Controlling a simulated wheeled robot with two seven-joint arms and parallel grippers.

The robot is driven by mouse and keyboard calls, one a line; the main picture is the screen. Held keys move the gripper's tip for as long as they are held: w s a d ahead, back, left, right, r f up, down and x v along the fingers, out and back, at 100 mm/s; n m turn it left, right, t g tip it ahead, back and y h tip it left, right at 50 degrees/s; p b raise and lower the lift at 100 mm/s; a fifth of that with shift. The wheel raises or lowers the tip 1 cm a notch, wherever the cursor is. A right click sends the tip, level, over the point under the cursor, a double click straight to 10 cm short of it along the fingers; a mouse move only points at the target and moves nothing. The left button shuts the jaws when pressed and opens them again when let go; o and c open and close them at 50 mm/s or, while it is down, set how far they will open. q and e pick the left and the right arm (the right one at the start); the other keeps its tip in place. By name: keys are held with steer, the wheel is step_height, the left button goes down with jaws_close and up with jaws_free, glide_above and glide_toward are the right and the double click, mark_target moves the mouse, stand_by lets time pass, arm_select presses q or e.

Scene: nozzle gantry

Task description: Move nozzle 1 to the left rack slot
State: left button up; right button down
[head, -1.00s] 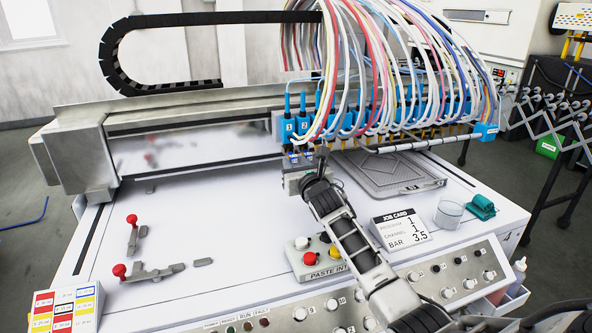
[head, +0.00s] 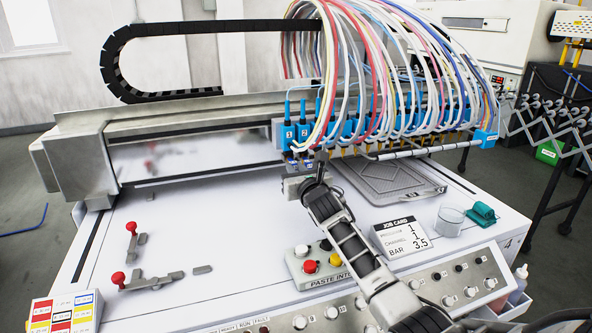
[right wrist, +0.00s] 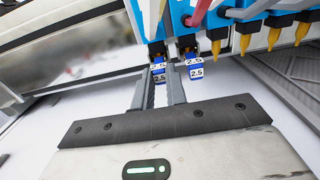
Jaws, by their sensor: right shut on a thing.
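The blue valve heads marked 1 (head: 289,134) and 2 (head: 304,133) sit at the left end of the gantry row. In the right wrist view, a blue nozzle with white 2.5 labels (right wrist: 158,67) hangs under the leftmost head. A similar nozzle (right wrist: 195,68) hangs just right of it, outside the jaws. My right gripper (right wrist: 158,92) is shut on the left nozzle, one finger on each side. In the head view my right gripper (head: 297,168) is just below the heads, partly covered by my wrist. I cannot make out a left rack slot. My left gripper is out of view.
Hoses arch above the gantry. A grey ribbed tray (head: 388,180) lies right of my gripper. Red-handled clamps (head: 118,279) sit at left. The white table between is mostly clear.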

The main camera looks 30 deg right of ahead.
steer(key=shift+r, duration=0.1)
steer(key=p+v, duration=0.4)
steer(key=v, duration=0.2)
steer(key=shift+s, duration=0.25)
stand_by(1.2)
stand_by(0.4)
